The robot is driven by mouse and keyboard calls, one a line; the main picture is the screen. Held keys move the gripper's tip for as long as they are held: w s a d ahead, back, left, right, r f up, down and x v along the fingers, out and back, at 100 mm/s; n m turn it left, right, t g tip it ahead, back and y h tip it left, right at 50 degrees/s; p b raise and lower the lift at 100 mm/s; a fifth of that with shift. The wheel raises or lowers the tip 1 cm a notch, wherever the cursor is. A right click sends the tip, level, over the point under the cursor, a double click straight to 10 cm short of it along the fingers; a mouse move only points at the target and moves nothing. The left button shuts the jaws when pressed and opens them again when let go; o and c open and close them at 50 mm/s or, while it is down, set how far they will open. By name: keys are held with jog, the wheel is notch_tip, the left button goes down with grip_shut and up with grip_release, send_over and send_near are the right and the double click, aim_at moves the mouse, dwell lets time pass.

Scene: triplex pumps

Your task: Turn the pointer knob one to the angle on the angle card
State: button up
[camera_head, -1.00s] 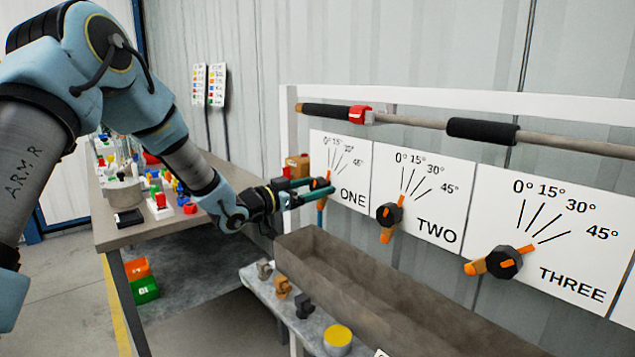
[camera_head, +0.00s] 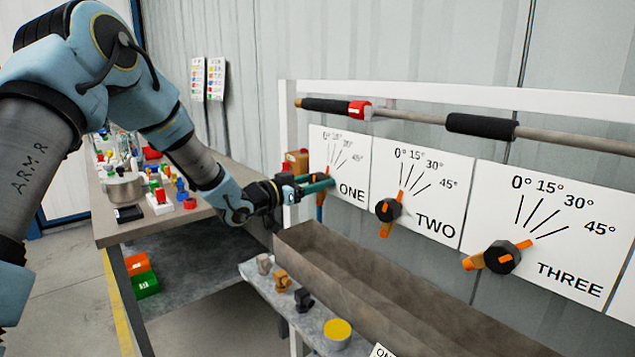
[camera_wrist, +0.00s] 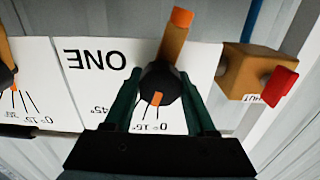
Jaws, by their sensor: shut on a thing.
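Pointer knob one (camera_wrist: 160,78) is a dark round knob with an orange bar, on the white dial plate marked ONE (camera_head: 352,188). In the wrist view, which is upside down, its long orange tail points up and its short orange tip points down towards the 0° and 15° marks. My gripper (camera_wrist: 158,104) is shut on the knob, with one green finger on each side. In the head view my gripper (camera_head: 318,186) reaches the plate from the left and covers most of the knob. A white card (camera_head: 382,351) is cut off at the bottom edge; its angle cannot be read.
Knob two (camera_head: 388,211) and knob three (camera_head: 502,257) are on plates to the right. A handled bar (camera_head: 405,115) runs above. A brown trough (camera_head: 345,275) and a shelf with small knobs and a yellow-topped can (camera_head: 337,333) lie below. A box with a red part (camera_wrist: 250,72) is close beside knob one.

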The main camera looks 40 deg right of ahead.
grip_shut()
jog(key=m+b, duration=0.1)
jog(key=b, duration=0.2)
jog(key=shift+f, duration=0.3)
jog(key=shift+r+m+b, duration=0.25)
jog(key=shift+m+b, duration=0.65)
jog(key=shift+b, duration=0.2)
jog(key=o, duration=1)
grip_release()
jog(key=shift+a, duration=0.15)
